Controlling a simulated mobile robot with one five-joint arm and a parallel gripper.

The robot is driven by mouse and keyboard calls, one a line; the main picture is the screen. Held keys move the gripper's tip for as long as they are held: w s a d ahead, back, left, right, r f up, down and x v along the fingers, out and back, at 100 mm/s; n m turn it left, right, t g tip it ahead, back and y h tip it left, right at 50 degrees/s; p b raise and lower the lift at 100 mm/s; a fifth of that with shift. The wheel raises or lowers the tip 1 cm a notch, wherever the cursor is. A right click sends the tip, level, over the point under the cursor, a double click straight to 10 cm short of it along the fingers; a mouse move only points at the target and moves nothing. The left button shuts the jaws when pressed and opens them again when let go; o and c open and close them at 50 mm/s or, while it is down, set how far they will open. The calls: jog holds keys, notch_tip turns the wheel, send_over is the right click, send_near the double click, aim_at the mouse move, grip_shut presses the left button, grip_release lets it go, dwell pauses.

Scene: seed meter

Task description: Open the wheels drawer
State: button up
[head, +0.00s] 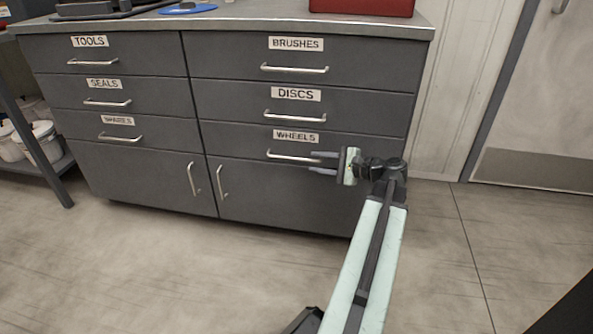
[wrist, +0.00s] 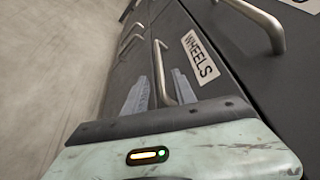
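The wheels drawer (head: 362,147) is the lowest drawer in the right column of a grey cabinet, and it is shut. Its label reads WHEELS and also shows in the wrist view (wrist: 200,56). Its silver bar handle (head: 287,155) runs level below the label. My gripper (head: 318,162) is open at the handle's right end, fingers pointing left along the drawer front. In the wrist view the handle (wrist: 160,62) lies between the two finger outlines; I cannot tell whether they touch it.
The discs drawer (head: 360,107) and brushes drawer (head: 365,65) are above, both shut with bar handles. A cupboard door (head: 285,200) with an upright handle is below. A red box (head: 362,6) stands on the cabinet top (head: 230,22). The floor (head: 230,265) in front is clear.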

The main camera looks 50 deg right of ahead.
aim_at(302, 160)
jog(key=b+x, duration=0.1)
jog(key=x, duration=0.6)
jog(key=shift+w+a+b, duration=0.2)
jog(key=shift+w+b, duration=0.1)
jog(key=shift+w, duration=0.05)
grip_shut()
jog(key=shift+f, duration=0.1)
dwell(0.8)
